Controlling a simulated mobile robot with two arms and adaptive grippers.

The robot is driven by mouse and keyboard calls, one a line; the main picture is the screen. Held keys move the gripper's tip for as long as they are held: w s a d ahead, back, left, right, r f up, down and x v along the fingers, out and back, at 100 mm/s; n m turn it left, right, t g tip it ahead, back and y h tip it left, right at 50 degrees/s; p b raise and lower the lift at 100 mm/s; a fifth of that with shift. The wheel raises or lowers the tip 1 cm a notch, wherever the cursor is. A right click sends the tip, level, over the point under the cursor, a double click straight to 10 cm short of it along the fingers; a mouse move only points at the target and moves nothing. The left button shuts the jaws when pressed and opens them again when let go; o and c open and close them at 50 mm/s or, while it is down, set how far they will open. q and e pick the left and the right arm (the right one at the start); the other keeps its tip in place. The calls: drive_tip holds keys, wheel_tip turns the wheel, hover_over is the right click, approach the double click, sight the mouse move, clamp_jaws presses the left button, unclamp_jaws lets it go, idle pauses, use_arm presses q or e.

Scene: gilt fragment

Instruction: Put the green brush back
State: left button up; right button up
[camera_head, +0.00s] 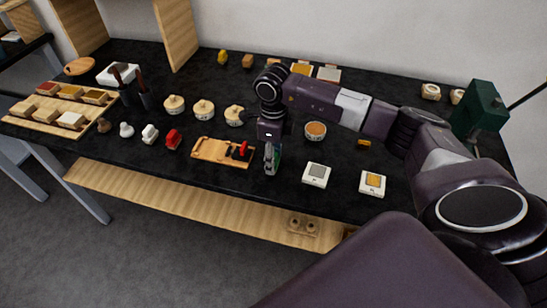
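My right gripper (271,158) points down just right of a wooden brush rest (209,150), near the front of the black table. A small green piece (277,160) shows at its fingertips; it looks like part of the green brush, mostly hidden by the fingers. I see the fingers nearly edge-on, so I cannot tell whether they are closed on it. A red piece (243,148) and a dark piece sit at the right end of the rest. My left gripper is out of view.
Lidded pots (204,109) stand behind the rest. A red stamp (173,138) and other small pieces are to its left. A bowl (316,130) and two white square blocks (315,174) are to the right. A green box (481,112) stands far right.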

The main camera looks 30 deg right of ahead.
drive_tip(key=shift+o, duration=1.2)
drive_tip(key=shift+r, duration=0.5)
wheel_tip(320, 180, up, 11)
drive_tip(key=b, duration=0.3)
drive_tip(key=shift+r, duration=0.2)
